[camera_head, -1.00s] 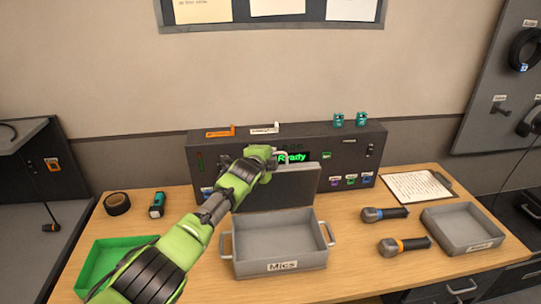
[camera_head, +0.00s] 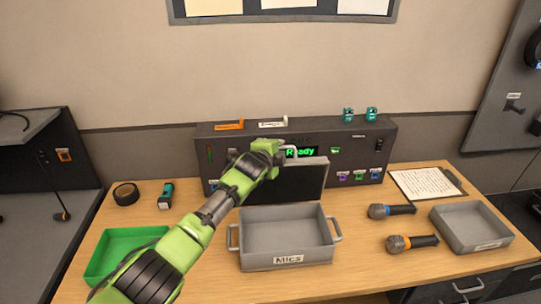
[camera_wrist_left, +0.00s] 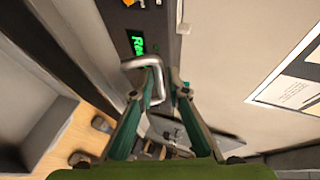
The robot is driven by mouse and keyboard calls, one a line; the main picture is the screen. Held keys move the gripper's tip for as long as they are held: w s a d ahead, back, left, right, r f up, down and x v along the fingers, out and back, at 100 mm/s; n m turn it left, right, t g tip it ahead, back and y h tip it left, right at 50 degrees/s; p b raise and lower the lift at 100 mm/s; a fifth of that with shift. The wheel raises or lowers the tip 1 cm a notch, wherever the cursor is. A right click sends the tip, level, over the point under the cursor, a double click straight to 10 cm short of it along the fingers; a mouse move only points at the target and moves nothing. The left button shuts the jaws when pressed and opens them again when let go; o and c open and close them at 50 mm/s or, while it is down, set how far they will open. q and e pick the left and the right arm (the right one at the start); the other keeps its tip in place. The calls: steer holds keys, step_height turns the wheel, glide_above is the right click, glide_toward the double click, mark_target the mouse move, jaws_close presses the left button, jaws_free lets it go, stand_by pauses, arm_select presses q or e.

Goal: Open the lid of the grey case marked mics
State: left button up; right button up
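The grey case marked Mics (camera_head: 288,261) stands on the table with its lid (camera_head: 300,180) raised roughly upright at the back. Its empty-looking inside shows. My left gripper (camera_head: 276,150) is at the top edge of the lid, by the lid's metal handle (camera_head: 291,153). In the left wrist view the bent handle (camera_wrist_left: 158,82) lies between the narrowed fingertips (camera_wrist_left: 165,80), which look shut on it. My left forearm crosses in front of the lid's left part. My right gripper is not in view.
A control box with a green Ready display (camera_head: 301,152) stands right behind the lid. A green tray (camera_head: 100,262) is left of the case. Two microphones (camera_head: 390,211) and a smaller grey tray (camera_head: 487,245) are to the right, with a clipboard (camera_head: 428,183) behind.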

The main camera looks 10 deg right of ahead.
arm_select(q)
steer(key=v, duration=1)
steer(key=shift+s+a, duration=0.15)
steer(key=shift+s, duration=0.05)
